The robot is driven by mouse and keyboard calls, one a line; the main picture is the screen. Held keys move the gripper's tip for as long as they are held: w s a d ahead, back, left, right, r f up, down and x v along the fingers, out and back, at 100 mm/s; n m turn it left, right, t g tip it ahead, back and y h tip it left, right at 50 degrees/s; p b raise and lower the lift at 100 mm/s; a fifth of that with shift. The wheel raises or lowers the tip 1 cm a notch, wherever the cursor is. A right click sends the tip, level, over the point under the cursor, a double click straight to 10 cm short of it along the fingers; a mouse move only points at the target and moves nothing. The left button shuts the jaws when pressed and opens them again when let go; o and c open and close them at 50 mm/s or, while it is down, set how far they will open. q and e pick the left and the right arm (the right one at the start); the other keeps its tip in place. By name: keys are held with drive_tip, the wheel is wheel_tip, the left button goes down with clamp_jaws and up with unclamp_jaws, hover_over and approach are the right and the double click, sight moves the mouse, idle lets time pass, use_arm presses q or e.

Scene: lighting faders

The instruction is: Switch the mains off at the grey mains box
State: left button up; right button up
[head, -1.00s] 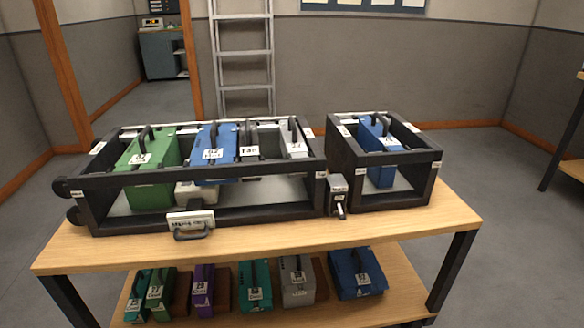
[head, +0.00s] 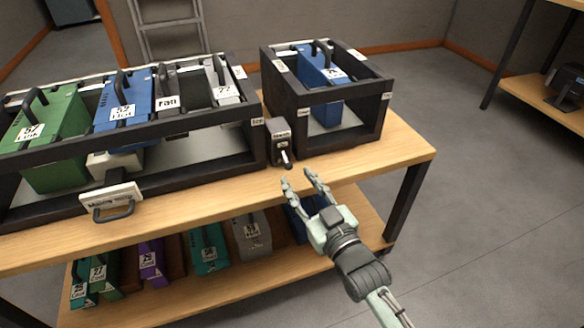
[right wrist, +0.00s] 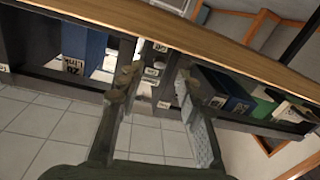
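The grey mains box (head: 280,140) stands on the wooden bench top in the gap between the two black racks in the head view. A small dark lever with a pale tip (head: 286,160) sticks out of its front, toward me. My right gripper (head: 300,178) is open and empty in front of the bench edge. Its two fingers point up toward the mains box, just short of the lever and apparently not touching it. In the right wrist view the open fingers (right wrist: 156,82) show with nothing held between them. My left gripper is out of view.
The wide black rack (head: 200,128) with green, blue and grey units is left of the box; the smaller rack (head: 372,128) with a blue unit is right. A handled white-faced piece (head: 111,197) sits at the front. Several units fill the lower shelf (head: 170,298).

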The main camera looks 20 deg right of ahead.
sight(290, 169)
drive_tip(key=shift+w+a, duration=0.15)
drive_tip(key=shift+w, duration=1)
drive_tip(key=shift+w+a, duration=0.15)
drive_tip(key=shift+w, duration=0.95)
drive_tip(key=shift+c, duration=0.5)
clamp_jaws()
